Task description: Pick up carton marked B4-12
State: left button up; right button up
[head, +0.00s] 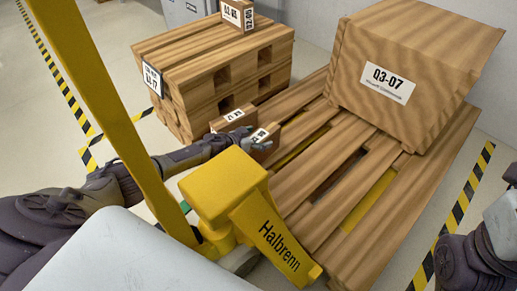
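I cannot read B4-12 on any label. Two small brown cartons are by my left gripper (248,137) on the near left part of the wooden pallet: one behind it (220,124) and one at its fingertips (267,148). Their white labels are too small to read. The gripper's fingers lie against or beside the nearer carton; I cannot tell whether they grip it. Another small carton (234,15) stands on the pallet stack at the back, its label not clearly legible. My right arm shows at the lower right edge, with its gripper out of view.
A large carton marked Q3-07 (400,95) stands on the pallet (345,195). A yellow pallet truck marked Halbrenn (265,235) is in front. A stack of pallets (215,60) stands behind left. Yellow-black floor tape (455,215) runs along clear floor at the right.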

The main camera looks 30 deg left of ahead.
pick_arm(q)
grip_shut()
dwell(0.5)
jog(key=shift+r, duration=0.2)
